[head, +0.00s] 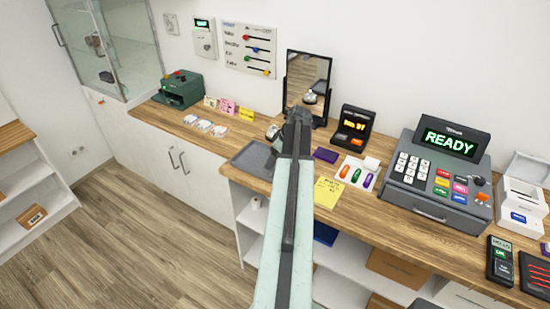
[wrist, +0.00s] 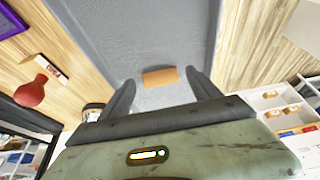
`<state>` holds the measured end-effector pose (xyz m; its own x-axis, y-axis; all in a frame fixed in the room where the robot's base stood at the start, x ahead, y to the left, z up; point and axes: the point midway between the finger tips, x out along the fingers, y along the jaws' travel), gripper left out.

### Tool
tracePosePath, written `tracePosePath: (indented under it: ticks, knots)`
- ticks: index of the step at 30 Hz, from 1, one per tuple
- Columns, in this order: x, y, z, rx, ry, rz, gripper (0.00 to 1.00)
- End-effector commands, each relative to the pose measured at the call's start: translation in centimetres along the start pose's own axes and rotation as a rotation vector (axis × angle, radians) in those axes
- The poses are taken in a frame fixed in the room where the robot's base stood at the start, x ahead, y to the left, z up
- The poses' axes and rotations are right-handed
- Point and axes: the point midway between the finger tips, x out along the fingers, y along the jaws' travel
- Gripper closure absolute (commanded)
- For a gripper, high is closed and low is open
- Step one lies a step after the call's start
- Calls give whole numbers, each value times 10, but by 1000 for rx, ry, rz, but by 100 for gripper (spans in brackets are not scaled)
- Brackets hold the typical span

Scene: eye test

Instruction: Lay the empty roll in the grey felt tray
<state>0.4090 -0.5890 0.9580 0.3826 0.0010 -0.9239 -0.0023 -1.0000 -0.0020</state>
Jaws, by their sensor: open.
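The grey felt tray (head: 246,157) lies on the wooden counter, left of my arm in the head view. In the wrist view its grey floor (wrist: 150,35) fills the upper middle. A small orange-brown roll (wrist: 160,76) lies on its side against the tray floor, between my fingertips and apart from both. I cannot see the roll in the head view, where my arm covers part of the tray. My gripper (head: 298,113) is open and holds nothing; its two dark fingers also show in the wrist view (wrist: 160,80).
A mirror (head: 305,82) stands behind my gripper. To the right are a yellow note (head: 327,192), a white card with coloured capsules (head: 358,173) and a cash register (head: 437,170). Small white items (head: 205,126) lie left of the tray. Open shelves are below the counter.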

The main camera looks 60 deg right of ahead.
Motion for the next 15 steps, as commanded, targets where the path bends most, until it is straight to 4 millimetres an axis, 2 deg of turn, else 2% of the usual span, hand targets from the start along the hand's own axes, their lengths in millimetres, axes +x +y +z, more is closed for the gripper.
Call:
tracePosePath:
  ticks: [1,9,12,15]
  knots:
    - [-17,0,-3,1,0,0,28]
    - [-82,0,-4,2,0,1,28]
    - [-100,0,-3,3,0,1,28]
    - [-108,0,-1,3,0,1,28]
